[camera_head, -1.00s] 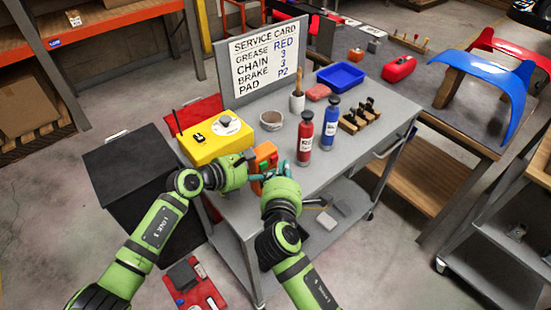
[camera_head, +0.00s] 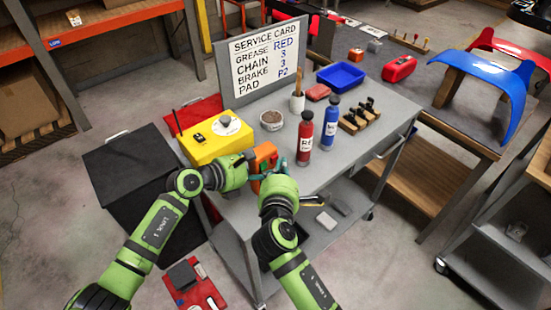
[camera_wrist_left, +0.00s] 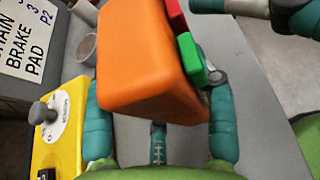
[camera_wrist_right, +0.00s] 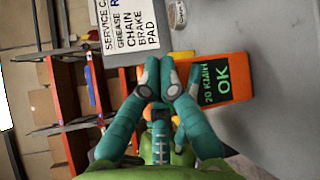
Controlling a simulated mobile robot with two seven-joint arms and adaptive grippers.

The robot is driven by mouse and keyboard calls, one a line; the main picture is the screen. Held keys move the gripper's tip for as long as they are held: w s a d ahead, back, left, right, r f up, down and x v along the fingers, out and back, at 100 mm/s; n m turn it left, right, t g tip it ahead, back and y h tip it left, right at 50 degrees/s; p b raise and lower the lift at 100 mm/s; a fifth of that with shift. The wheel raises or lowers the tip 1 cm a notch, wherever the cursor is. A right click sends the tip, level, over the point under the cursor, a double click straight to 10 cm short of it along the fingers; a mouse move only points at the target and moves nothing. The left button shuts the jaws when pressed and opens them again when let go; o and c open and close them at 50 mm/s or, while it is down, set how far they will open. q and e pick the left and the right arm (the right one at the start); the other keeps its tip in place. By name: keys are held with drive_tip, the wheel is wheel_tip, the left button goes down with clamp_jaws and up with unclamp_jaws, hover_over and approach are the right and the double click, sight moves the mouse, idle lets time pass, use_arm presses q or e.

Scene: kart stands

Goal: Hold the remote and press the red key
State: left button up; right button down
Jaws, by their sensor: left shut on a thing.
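The orange remote (camera_head: 263,152) is upright in my left gripper (camera_head: 252,165), above the near edge of the grey cart. The left wrist view shows the remote (camera_wrist_left: 150,65) between both fingers, with a red key (camera_wrist_left: 175,14) and a green key (camera_wrist_left: 191,60) on its right side. The right wrist view shows its dark display (camera_wrist_right: 217,83) reading "20 KM/H OK" in green. My right gripper (camera_wrist_right: 161,78) has its fingertips together and empty, in front of the remote. The red key is hidden in the right wrist view.
On the cart stand a yellow box (camera_head: 216,140), a round tub (camera_head: 271,121), a red bottle (camera_head: 305,140), a blue bottle (camera_head: 330,125) and a blue tray (camera_head: 341,76). A service card board (camera_head: 264,58) stands behind. A black cabinet (camera_head: 130,160) is at left.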

use_arm(q)
drive_tip(key=shift+f, duration=0.15)
use_arm(e)
drive_tip(key=shift+w+a, duration=0.25)
drive_tip(key=shift+w, duration=0.1)
idle(0.4)
drive_tip(key=shift+s, duration=0.1)
drive_tip(key=shift+s+d, duration=0.5)
drive_tip(key=shift+s, duration=0.1)
idle(0.3)
drive_tip(key=s+d, duration=0.1)
drive_tip(key=s, duration=0.1)
drive_tip(key=s+d, duration=0.2)
idle(0.4)
idle(0.5)
use_arm(q)
drive_tip(key=o, duration=1.5)
drive_tip(key=shift+c, duration=0.2)
